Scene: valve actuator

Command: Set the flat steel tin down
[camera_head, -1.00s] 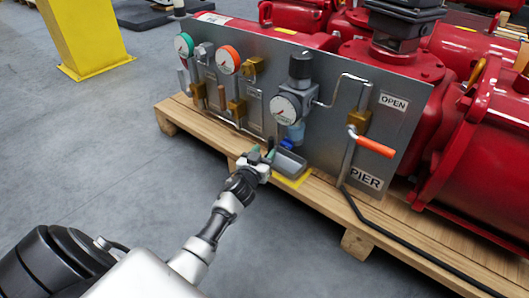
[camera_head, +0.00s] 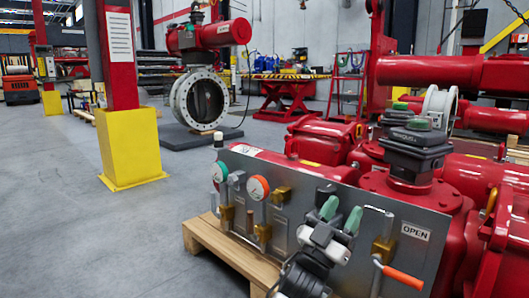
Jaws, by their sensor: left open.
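My left gripper (camera_head: 341,213) is raised in front of the grey valve panel (camera_head: 275,215), at the lower middle of the head view. Its two green-tipped fingers point up and stand apart, with nothing seen between them. The flat steel tin does not show now; the lower part of the panel and the pallet in front of it are below the picture edge or behind my left arm. My right gripper is not in view.
The panel carries gauges (camera_head: 258,188), brass fittings and an orange-handled lever (camera_head: 403,277). Red actuators (camera_head: 450,73) stand behind it. A wooden pallet (camera_head: 228,255) lies underneath. A yellow-based column (camera_head: 131,142) stands left; open grey floor lies at left.

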